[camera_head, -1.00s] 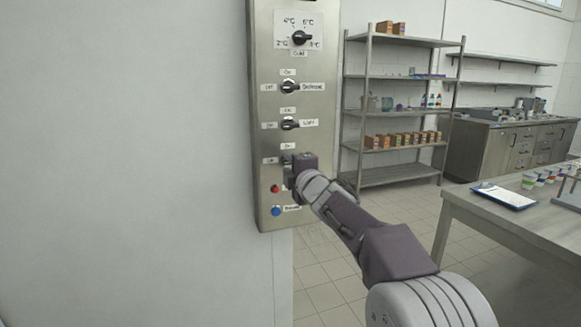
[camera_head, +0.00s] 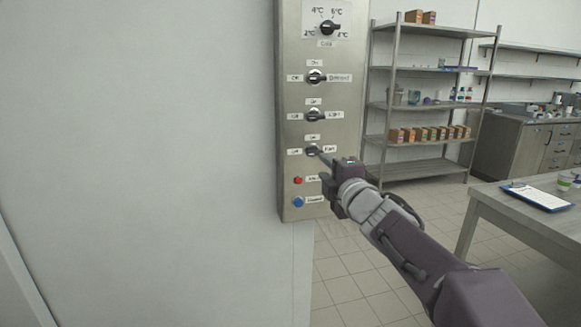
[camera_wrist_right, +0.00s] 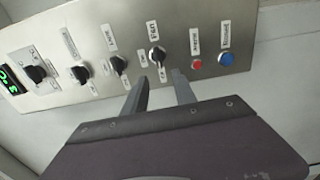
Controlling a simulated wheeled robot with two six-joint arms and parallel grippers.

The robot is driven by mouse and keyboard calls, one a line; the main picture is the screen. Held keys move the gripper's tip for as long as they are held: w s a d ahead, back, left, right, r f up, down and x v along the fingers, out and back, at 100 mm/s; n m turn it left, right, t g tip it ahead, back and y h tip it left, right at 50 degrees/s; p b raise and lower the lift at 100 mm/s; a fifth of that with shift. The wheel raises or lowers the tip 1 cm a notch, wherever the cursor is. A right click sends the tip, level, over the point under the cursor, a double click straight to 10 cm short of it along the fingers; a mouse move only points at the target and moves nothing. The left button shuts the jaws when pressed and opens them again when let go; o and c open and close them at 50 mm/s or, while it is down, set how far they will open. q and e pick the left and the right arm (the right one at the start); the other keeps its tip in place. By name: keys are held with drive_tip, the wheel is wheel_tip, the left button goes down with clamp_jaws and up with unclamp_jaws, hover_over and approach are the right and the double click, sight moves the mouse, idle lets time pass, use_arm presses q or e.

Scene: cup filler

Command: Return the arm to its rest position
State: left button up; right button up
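My right arm reaches from the lower right toward a steel control panel (camera_head: 290,130) in the head view. My right gripper (camera_head: 323,167) is open and empty, just in front of the panel beside its lowest black knob (camera_head: 312,150). In the right wrist view the two fingers of this gripper (camera_wrist_right: 161,77) stand apart, with the lowest knob (camera_wrist_right: 157,57) showing beyond their tips and nothing between them. A red button (camera_head: 298,180) and a blue button (camera_head: 298,202) sit below that knob. My left gripper shows in neither view.
A pale wall (camera_head: 140,150) fills the left. A metal shelf rack (camera_head: 394,90) with orange boxes (camera_head: 430,134) stands behind. A table (camera_head: 500,200) with a clipboard (camera_head: 541,197) is at the right. The tiled floor (camera_head: 345,285) between wall and table looks clear.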

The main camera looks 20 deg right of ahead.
drive_tip(key=s+a+f+m+g, duration=0.2)
drive_tip(key=a+f+m+g, duration=0.15)
drive_tip(key=f, duration=0.95)
drive_tip(key=s+a+f+m+g, duration=0.2)
drive_tip(key=f+m+g, duration=0.15)
drive_tip(key=f, duration=0.95)
drive_tip(key=s+f+m+g, duration=0.95)
drive_tip(key=s+f, duration=0.65)
drive_tip(key=s, duration=0.4)
wheel_tip(320, 180, up, 26)
drive_tip(key=s+a+m+p, duration=0.1)
drive_tip(key=m+p, duration=0.1)
drive_tip(key=p, duration=2.3)
drive_tip(key=shift+p, duration=0.3)
drive_tip(key=shift+s, duration=0.1)
